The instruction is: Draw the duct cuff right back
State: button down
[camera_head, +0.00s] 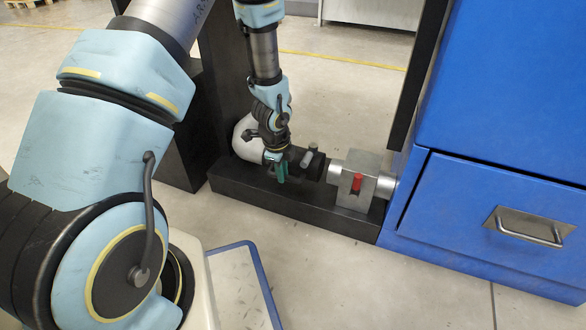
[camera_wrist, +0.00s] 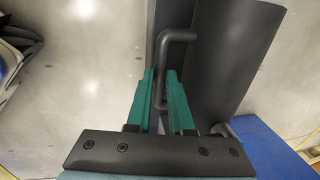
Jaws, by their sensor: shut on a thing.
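My gripper (camera_head: 279,172) has green fingers and is low over a black fixture tray (camera_head: 300,208). In the wrist view, the fingers (camera_wrist: 166,88) are closed on a dark bent handle (camera_wrist: 178,36). The handle stands beside a dark grey rounded body (camera_wrist: 235,55), which I take for the duct cuff. In the head view, a dark cuff-like part (camera_head: 314,167) lies just right of the fingers, partly hidden by them. A bright metal pipe (camera_head: 335,171) and block (camera_head: 369,166) are farther right, with a gap between the pipe's visible end and my fingers.
A red knob (camera_head: 357,182) sticks out of the metal block's front. A blue cabinet (camera_head: 470,215) with a drawer handle stands at the right. Black uprights (camera_head: 222,80) frame the tray. A white rounded part (camera_head: 243,130) is behind my gripper. Open floor lies in front.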

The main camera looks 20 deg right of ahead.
jog(key=shift+w+a, duration=0.3)
jog(key=c, duration=0.8)
grip_release()
jog(key=shift+r, duration=0.15)
jog(key=r+p, duration=0.1)
jog(key=r, duration=0.2)
jog(key=s+a+r+p, duration=0.1)
jog(key=r+p, duration=0.1)
jog(key=r, duration=0.2)
jog(key=r+p, duration=0.2)
jog(key=r, duration=0.1)
jog(key=shift+s+a+r, duration=0.15)
jog(key=shift+s+a, duration=0.05)
jog(key=shift+s, duration=0.1)
